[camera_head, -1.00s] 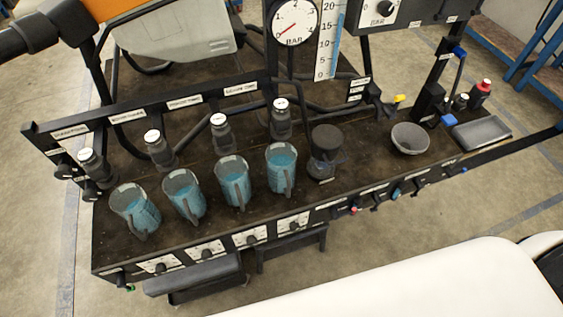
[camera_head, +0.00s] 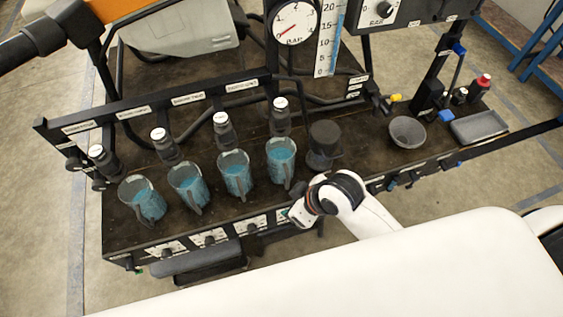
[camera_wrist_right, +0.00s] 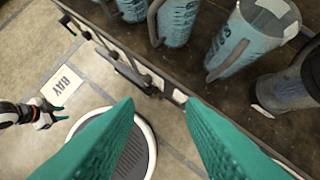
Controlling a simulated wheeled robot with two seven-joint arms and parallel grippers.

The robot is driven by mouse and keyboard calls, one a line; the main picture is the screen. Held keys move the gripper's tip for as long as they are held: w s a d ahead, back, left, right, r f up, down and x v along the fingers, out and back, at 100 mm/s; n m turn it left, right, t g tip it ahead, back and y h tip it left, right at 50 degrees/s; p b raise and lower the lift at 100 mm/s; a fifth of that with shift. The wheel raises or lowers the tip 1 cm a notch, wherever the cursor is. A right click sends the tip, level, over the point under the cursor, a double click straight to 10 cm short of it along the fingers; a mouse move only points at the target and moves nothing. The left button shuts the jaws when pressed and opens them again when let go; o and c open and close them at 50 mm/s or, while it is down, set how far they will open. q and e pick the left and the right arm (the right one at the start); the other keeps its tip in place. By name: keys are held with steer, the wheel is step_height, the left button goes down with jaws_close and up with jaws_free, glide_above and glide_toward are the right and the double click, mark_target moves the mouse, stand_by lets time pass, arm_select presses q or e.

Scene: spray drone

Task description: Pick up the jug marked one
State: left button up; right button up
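Several clear jugs of blue liquid stand in a row on the dark bench: the leftmost (camera_head: 148,205), the second (camera_head: 185,190), the third (camera_head: 233,178) and the rightmost (camera_head: 281,165). I cannot read which is marked one. In the right wrist view three jugs show along the top, the nearest at the right (camera_wrist_right: 250,42). My right gripper (camera_head: 288,214) is at the bench's front edge, below the rightmost jug. Its teal fingers (camera_wrist_right: 158,105) are apart with nothing between them. My left gripper (camera_wrist_right: 58,104) shows small at the left of the wrist view, fingers apart, away from the jugs.
A dark lidded container (camera_head: 324,148) stands right of the jugs, then a grey bowl (camera_head: 407,133) and a tray (camera_head: 480,127). Black bottles with white caps (camera_head: 223,130) stand behind the jugs. The front edge carries labelled panels (camera_head: 210,238).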

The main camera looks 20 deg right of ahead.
steer(key=w+a+r+n+y, duration=0.1)
steer(key=w+a+r+n, duration=0.1)
steer(key=a+n, duration=0.1)
steer(key=n+g, duration=0.3)
steer(key=n, duration=0.2)
glide_toward(283, 167)
steer(key=s+d, duration=0.1)
steer(key=s, duration=0.3)
steer(key=shift+h, duration=0.3)
steer(key=p+x, duration=0.2)
steer(key=x, duration=0.9)
steer(key=shift+a+f, duration=0.1)
steer(key=shift+a, duration=0.05)
steer(key=shift+c, duration=0.6)
jaws_close()
